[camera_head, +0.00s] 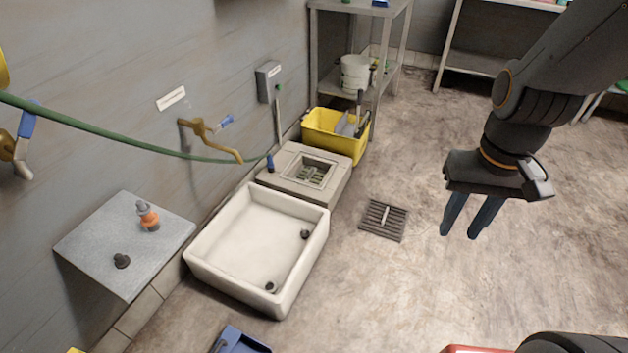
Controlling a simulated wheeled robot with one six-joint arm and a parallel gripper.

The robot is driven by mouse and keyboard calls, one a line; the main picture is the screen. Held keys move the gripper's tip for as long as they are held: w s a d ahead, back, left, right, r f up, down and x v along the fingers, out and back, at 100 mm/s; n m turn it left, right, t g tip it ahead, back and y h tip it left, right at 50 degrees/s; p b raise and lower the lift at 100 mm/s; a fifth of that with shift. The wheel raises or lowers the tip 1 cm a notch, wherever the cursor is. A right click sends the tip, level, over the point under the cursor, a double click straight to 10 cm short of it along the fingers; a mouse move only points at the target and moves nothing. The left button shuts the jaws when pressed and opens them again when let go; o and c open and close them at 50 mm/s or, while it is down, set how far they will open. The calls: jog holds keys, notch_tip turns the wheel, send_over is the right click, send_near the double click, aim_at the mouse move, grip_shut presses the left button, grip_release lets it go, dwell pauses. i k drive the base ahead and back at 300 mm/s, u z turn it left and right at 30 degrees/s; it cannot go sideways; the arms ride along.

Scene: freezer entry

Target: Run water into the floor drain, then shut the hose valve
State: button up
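A green hose (110,137) runs from the left edge along the wall. It ends at a blue piece (270,163) by a raised block (335,181) with a square grated opening (312,173). A brass tap with a blue lever (227,121) is on the wall above the hose. Another brass fitting (8,145) with a blue lever (29,119) is at the left edge. A dark slotted grate (383,220) with a light bar on it is on the floor. My gripper (461,232) hangs right of the grate, fingers apart and empty. No running water is visible.
A white basin (193,262) stands in front of the block. A grey slab (100,235) with an orange-and-grey fitting (148,217) is at left. A yellow bin (322,140) and a metal shelf (330,8) are behind. Open floor lies around my gripper.

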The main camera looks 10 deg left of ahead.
aim_at(26, 127)
jog(key=k, duration=0.7)
jog(key=u, duration=0.95)
jog(key=i, duration=1)
jog(key=k, duration=0.5)
jog(key=u, duration=0.6)
jog(key=k, duration=1.25)
jog(key=z, duration=0.1)
jog(key=i, duration=1.7)
jog(key=u, duration=0.7)
